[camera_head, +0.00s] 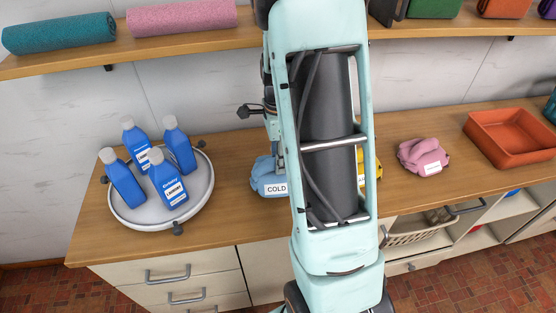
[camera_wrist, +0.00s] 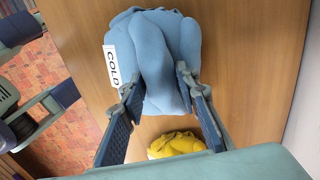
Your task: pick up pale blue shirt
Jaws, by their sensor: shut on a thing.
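The pale blue shirt (camera_head: 268,172) is a folded bundle with a white tag reading COLD, on the wooden counter in the head view, partly hidden behind my arm. In the wrist view the pale blue shirt (camera_wrist: 155,50) fills the upper middle, its tag at its left side. My gripper (camera_wrist: 155,88) has one finger on each side of a bulging fold of the shirt and is shut on it. In the head view my gripper is mostly hidden by my arm. I cannot tell whether the shirt is clear of the counter.
A yellow cloth (camera_wrist: 176,144) lies close by. A pink cloth (camera_head: 422,155) and an orange tray (camera_head: 512,137) are to the right. A round white tub (camera_head: 128,216) with several blue bottles stands left. A shelf (camera_head: 190,42) with rolled towels runs above.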

